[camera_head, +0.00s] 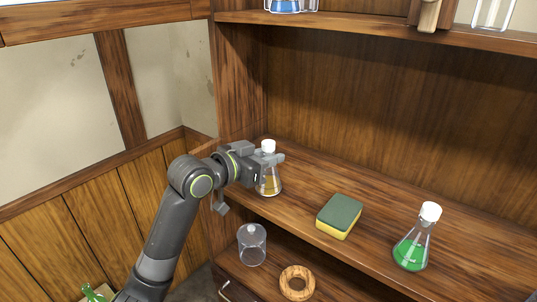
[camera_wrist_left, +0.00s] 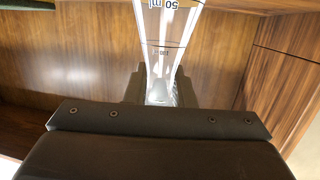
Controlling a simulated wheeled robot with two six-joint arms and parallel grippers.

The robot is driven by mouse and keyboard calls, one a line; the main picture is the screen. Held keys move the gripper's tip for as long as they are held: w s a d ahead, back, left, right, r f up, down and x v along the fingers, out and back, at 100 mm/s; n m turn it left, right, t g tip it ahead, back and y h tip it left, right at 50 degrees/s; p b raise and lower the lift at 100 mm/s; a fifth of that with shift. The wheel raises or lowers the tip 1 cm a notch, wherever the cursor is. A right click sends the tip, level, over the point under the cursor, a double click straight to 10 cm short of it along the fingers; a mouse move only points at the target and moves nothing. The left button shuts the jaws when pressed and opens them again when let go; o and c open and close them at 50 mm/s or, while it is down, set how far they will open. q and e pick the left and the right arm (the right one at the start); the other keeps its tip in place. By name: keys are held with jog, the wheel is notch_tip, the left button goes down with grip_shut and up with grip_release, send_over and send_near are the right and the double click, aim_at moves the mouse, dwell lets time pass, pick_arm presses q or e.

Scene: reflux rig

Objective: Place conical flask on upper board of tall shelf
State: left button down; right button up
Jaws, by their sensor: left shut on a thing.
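In the left wrist view the clear glass of the flask (camera_wrist_left: 167,30), with "50 ml" markings, runs between the dark fingers (camera_wrist_left: 158,88). A second conical flask (camera_head: 411,248) with green liquid and a white cap stands further right on this board. My right gripper is not in view.
A green-and-yellow sponge (camera_head: 339,216) lies between the two flasks. The board above (camera_head: 370,27) carries glassware with blue liquid (camera_head: 285,5) and other items. Below are a clear glass vessel (camera_head: 252,245) and a wooden ring (camera_head: 297,283). The side panel (camera_head: 240,85) stands close left.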

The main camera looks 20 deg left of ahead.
pick_arm(q)
jog(key=shift+f, duration=0.1)
jog(key=c, duration=1.2)
grip_release()
jog(key=shift+c, duration=0.2)
jog(key=shift+s+a, duration=0.2)
jog(key=shift+s, duration=0.05)
jog(key=b+v, duration=0.2)
jog(key=v, duration=0.9)
jog(key=shift+r, duration=0.3)
jog(key=shift+s+f, duration=0.1)
